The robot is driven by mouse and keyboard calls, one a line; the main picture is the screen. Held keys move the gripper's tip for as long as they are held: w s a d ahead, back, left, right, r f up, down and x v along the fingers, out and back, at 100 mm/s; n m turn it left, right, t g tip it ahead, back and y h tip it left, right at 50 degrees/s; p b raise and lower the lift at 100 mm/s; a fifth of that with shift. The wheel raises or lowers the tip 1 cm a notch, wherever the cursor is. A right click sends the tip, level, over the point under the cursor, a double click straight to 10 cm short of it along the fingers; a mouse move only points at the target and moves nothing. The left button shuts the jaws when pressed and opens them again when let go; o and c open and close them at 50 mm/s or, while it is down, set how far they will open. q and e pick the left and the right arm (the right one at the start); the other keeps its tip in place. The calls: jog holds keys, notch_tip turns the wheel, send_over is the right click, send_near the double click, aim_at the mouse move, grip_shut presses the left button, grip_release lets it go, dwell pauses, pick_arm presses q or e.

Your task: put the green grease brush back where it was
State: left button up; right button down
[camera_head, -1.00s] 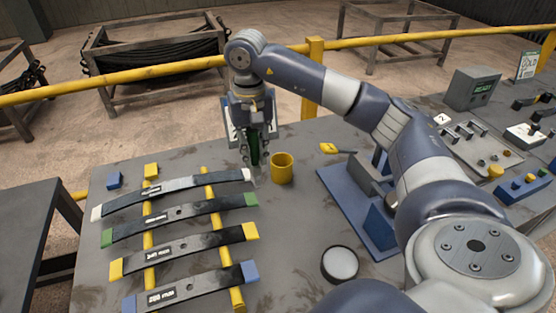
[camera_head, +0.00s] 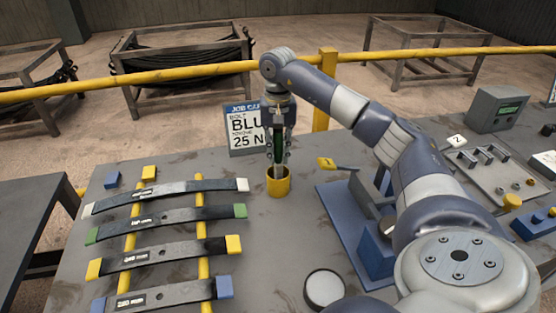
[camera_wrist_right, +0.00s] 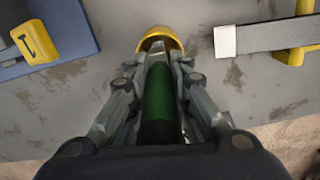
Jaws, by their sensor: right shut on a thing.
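The green grease brush (camera_wrist_right: 159,100) is upright in my right gripper (camera_head: 278,158), which is shut on its green handle. In the head view the brush is directly above the yellow cup (camera_head: 278,186), with its lower end at or inside the cup's mouth. The cup also shows in the right wrist view (camera_wrist_right: 160,40), at the far end of the brush. I cannot tell how deep the brush reaches. My left gripper is not in view.
A sign (camera_head: 243,130) stands behind the gripper. Several dark leaf springs with coloured ends lie on yellow bars (camera_head: 203,268) at the left. A blue fixture (camera_head: 345,215) and a yellow tag (camera_head: 326,163) are right of the cup. A round white-topped item (camera_head: 325,288) lies in front.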

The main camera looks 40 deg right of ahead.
aim_at(278, 162)
notch_tip(278, 162, down, 3)
jog(key=shift+s+f+p, duration=0.1)
jog(key=shift+f+p, duration=0.05)
jog(key=shift+p, duration=0.15)
jog(key=shift+f, duration=0.25)
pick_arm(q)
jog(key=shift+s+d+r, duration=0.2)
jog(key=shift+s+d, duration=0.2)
pick_arm(e)
jog(key=c, duration=1.5)
grip_release()
jog(key=shift+o, duration=0.2)
notch_tip(278, 162, up, 11)
jog(key=shift+r+b, duration=0.2)
jog(key=shift+b, duration=0.3)
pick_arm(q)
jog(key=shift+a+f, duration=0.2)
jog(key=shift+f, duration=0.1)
pick_arm(e)
jog(key=shift+r, duration=0.45)
